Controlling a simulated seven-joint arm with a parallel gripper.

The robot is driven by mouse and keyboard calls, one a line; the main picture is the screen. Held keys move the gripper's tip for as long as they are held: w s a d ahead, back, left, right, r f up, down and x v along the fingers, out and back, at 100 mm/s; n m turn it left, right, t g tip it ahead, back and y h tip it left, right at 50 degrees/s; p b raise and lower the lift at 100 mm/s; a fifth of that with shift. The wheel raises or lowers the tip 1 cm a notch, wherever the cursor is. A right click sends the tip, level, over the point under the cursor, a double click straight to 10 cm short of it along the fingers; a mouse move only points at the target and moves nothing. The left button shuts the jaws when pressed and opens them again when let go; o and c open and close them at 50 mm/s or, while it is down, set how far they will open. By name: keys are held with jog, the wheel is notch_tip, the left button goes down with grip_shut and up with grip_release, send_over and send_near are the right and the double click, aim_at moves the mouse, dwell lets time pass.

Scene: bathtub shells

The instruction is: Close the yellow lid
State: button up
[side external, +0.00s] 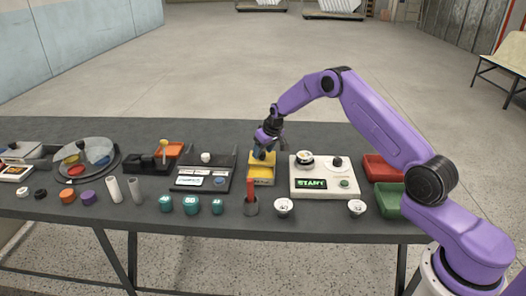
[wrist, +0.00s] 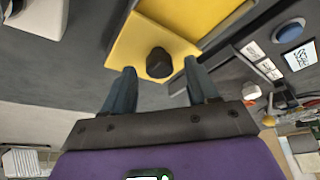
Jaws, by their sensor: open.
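The yellow box (side external: 261,181) stands near the middle of the table, with its yellow lid (wrist: 128,44) at my gripper. In the wrist view the lid is a flat yellow panel with a black knob (wrist: 158,63). In the side view my gripper (side external: 262,154) is low over the box and hides part of the lid.
A grey panel (side external: 197,178) is close on the left; a white console (side external: 322,188) is close on the right. A grey cup with a red stick (side external: 250,194) stands in front. Red (side external: 380,164) and green bins (side external: 389,200) stand farther right. The table behind is clear.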

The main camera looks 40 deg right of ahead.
jog(key=shift+w+f, duration=0.1)
jog(key=shift+f, duration=0.2)
jog(key=shift+c, duration=0.3)
grip_shut()
jog(key=shift+s+a, duration=2.85)
jog(key=shift+a, duration=0.05)
jog(key=shift+o, duration=0.3)
grip_release()
jog(key=shift+r, duration=0.1)
